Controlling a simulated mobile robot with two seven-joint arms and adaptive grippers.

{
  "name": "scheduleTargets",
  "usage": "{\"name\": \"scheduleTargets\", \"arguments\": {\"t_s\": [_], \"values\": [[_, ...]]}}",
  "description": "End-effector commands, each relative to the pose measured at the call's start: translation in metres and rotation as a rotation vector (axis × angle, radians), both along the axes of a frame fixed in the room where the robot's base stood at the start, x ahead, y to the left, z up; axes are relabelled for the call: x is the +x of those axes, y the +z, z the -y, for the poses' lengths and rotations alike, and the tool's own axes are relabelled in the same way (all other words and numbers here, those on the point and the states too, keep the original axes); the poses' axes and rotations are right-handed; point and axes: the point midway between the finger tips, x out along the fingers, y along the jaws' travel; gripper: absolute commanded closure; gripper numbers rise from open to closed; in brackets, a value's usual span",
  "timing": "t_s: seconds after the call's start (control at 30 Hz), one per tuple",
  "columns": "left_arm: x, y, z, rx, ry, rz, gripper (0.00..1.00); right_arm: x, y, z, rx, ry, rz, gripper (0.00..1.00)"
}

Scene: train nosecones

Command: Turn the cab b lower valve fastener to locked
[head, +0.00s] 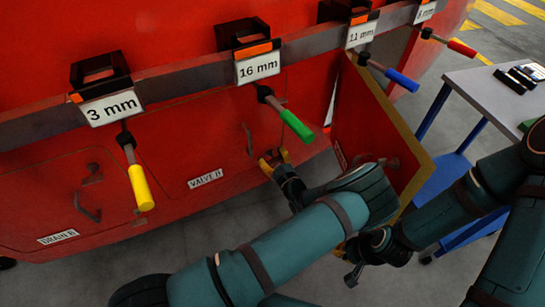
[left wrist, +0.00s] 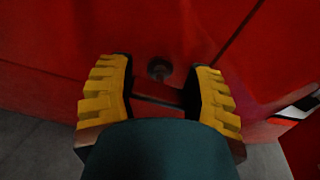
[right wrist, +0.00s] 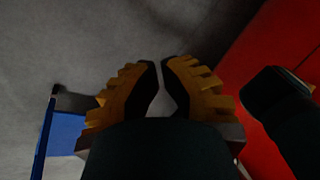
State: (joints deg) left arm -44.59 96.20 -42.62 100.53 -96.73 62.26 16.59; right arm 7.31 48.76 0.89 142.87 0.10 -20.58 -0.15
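The red valve panel (head: 215,150) carries a white valve label (head: 206,179) and a dark curved handle (head: 249,139). My left gripper (head: 275,159) is at the panel's lower right part. In the left wrist view my left gripper (left wrist: 162,75) is open, its yellow fingers on either side of a small dark round fastener (left wrist: 159,68) on the red surface. No contact with it is clear. A dark bar lies just below the fastener. The fastener's lock state cannot be read, and the gripper hides it in the head view. My right gripper (right wrist: 158,65) looks shut and empty, with its fingertips nearly together.
An opened red door (head: 375,140) with a yellow edge stands right of the panel. Screwdriver-like tools hang above on a grey rail (head: 185,80), including a green-handled one (head: 297,126) close overhead. A blue-legged table (head: 485,90) stands at right.

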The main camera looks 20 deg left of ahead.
Motion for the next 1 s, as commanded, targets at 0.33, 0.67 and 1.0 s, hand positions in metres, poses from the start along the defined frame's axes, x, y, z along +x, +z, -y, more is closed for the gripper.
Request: {"name": "scheduleTargets", "arguments": {"t_s": [0.33,0.67,1.0], "values": [[0.000,0.000,0.000,0.030,0.001,-0.031,0.89,0.000,0.003,0.000,0.000,0.000,-0.001,1.00],[-0.001,0.000,0.001,0.160,0.000,-0.161,0.92,-0.002,0.011,0.000,0.001,0.002,-0.005,1.00],[0.000,0.000,0.001,0.162,0.000,-0.162,0.26,-0.002,0.010,0.000,0.001,0.002,-0.005,1.00]]}}
